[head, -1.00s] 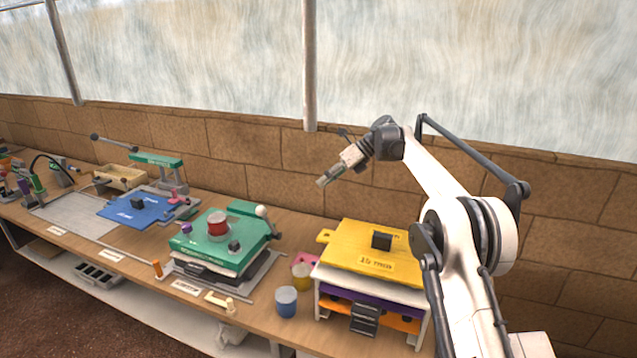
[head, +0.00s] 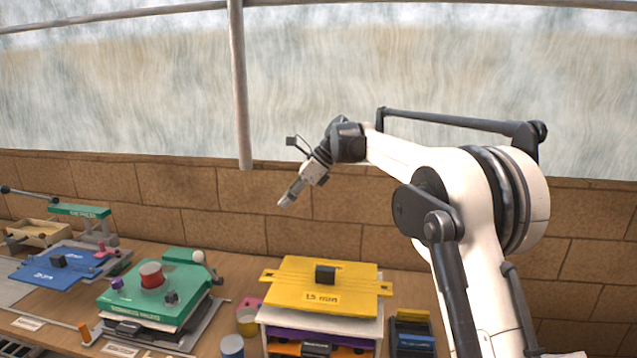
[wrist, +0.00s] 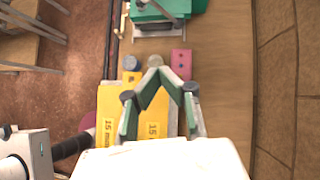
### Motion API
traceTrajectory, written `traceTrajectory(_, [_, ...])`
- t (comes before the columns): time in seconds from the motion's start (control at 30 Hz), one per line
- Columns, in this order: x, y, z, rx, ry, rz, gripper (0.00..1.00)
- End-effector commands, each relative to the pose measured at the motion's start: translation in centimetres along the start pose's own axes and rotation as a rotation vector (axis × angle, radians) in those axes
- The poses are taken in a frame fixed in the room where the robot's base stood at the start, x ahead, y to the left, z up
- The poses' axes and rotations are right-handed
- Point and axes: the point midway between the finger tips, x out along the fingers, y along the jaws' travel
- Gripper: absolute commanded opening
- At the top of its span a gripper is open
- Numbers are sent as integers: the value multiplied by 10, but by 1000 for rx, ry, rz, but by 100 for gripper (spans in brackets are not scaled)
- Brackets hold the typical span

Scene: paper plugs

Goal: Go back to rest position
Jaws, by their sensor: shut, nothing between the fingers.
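My gripper (head: 286,201) hangs in the air above the workbench, in front of the brick wall, tilted down to the left. It is shut and empty.
A green press board (head: 130,307) with a red cylinder stands left of the yellow board. A blue board (head: 45,273) lies farther left. A blue cup (head: 232,346) stands near the front edge. A dark box (head: 412,338) stands right of the rack. The air around the gripper is clear.

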Motion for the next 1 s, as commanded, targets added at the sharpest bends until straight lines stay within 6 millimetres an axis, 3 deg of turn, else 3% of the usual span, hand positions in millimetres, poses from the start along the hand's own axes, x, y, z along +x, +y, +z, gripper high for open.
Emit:
traceTrajectory(0.2, [-42, 40, -16, -185, 74, -83, 0])
traceTrajectory(0.5, [-87, 104, -46, -449, 202, -169, 0])
traceTrajectory(1.0, [-126, 231, -121, -895, 474, -230, 0])
